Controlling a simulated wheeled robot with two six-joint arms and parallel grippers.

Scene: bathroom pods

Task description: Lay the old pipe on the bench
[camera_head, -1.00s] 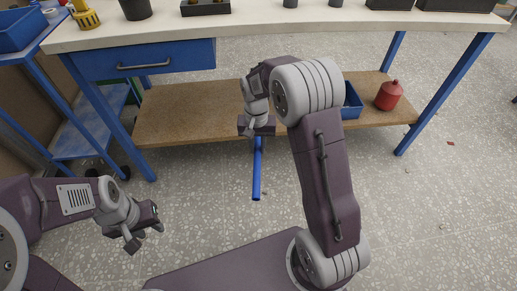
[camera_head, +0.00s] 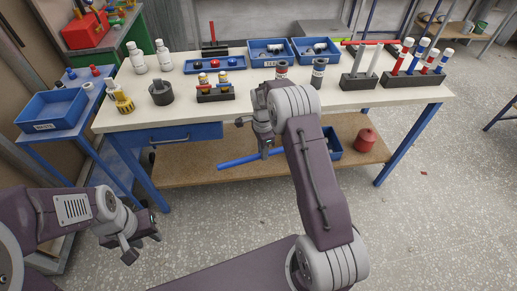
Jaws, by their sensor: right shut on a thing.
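The pipe (camera_head: 238,160) is a plain blue tube. My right gripper (camera_head: 264,151) is shut on it near its right end. The pipe is nearly level, pointing left and slightly down, in front of the bench and below its top in the picture. The bench (camera_head: 180,114) has a white top, blue legs and a blue drawer. My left gripper (camera_head: 143,246) is open and empty at the lower left, well away from the pipe. My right arm hides part of the bench's front edge.
Bottles (camera_head: 138,57), a blue tray (camera_head: 216,66), blue bins (camera_head: 265,52), a dark pot (camera_head: 161,92) and pipe racks (camera_head: 415,74) crowd the bench top. Its front strip is mostly clear. A red can (camera_head: 364,140) stands on the lower shelf. A blue side stand (camera_head: 72,138) is at left.

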